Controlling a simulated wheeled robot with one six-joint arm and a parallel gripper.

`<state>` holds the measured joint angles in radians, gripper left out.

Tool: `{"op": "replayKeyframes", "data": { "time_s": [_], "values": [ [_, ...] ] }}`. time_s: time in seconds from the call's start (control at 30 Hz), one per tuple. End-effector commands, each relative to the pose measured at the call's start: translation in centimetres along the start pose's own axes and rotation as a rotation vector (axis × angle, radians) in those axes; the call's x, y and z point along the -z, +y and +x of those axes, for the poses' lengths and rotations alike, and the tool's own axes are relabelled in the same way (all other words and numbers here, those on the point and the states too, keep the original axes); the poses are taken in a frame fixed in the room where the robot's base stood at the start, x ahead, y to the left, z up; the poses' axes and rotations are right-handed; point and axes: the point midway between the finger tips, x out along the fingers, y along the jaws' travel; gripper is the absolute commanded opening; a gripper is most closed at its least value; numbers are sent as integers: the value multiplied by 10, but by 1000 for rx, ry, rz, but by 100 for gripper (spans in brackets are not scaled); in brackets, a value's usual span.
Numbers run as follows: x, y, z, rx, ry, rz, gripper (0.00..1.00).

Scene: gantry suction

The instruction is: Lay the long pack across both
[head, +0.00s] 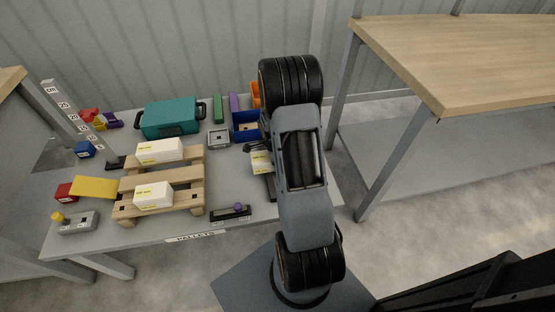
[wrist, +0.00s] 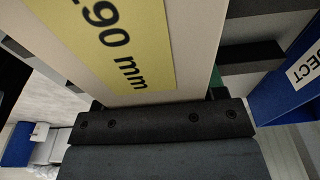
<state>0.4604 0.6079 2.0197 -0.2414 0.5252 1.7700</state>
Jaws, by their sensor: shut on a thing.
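A pale pack with a yellow label, the long pack (head: 260,161), shows just left of my arm in the head view. My arm hides part of it. It fills the top of the wrist view (wrist: 195,25), its label reading "90 mm". My gripper (head: 257,147) is shut on it; a dark jaw (wrist: 160,130) shows against it in the wrist view. Two white packs with yellow labels, one at the back (head: 160,151) and one at the front (head: 153,196), lie apart on the wooden pallet (head: 190,178), left of my gripper.
A blue bin (head: 238,122) stands behind my gripper; its lettered side (wrist: 290,85) is close in the wrist view. A dark rail with a purple knob (head: 238,208) lies at the front edge.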

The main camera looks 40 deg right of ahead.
Motion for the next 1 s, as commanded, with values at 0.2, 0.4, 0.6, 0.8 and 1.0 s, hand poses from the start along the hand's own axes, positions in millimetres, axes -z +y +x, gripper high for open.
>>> {"op": "replayKeyframes", "data": {
  "time_s": [0.2,0.4,0.6,0.8,1.0],
  "values": [
    [0,0,-1,1,0,0,24],
    [0,0,-3,1,0,0,24],
    [2,-1,-19,3,0,1,24],
    [1,9,-48,3,1,-2,24],
    [-8,34,-83,4,1,-2,24]
  ]
}}
